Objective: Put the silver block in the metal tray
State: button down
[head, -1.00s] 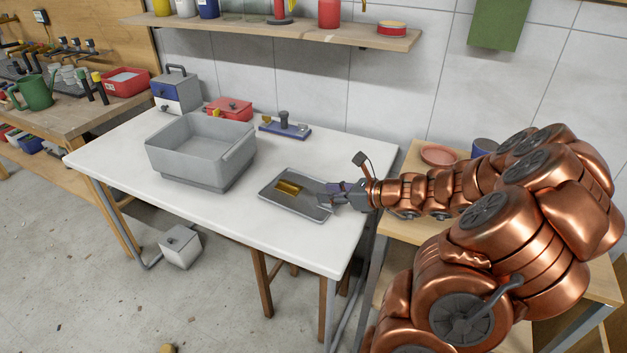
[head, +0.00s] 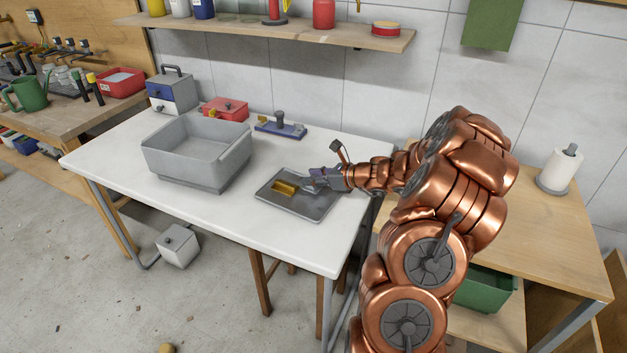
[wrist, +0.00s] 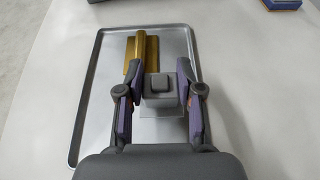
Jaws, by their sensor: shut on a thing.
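The metal tray (head: 312,208) lies flat on the white table, and it also fills much of the wrist view (wrist: 92,110). A gold block (head: 284,187) lies in it, towards the far side in the wrist view (wrist: 133,50). My gripper (head: 312,181) is over the tray, to the right of the gold block in the head view. In the wrist view its fingers are shut on the small silver block (wrist: 160,97), one on each side. The block is over the tray floor; whether it touches it I cannot tell. My fingers hide the block in the head view.
A large grey bin (head: 197,155) stands left of the tray on the table. Behind are a blue-based fixture (head: 281,127), a red box (head: 226,108) and a blue-and-white box (head: 173,92). The table front is clear. A wooden side table (head: 560,225) stands at right.

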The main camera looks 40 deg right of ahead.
jog(key=shift+f, duration=0.65)
jog(key=shift+f, duration=0.2)
jog(key=c, duration=0.7)
grip_release()
jog(key=shift+c, duration=0.2)
jog(key=shift+r, duration=0.1)
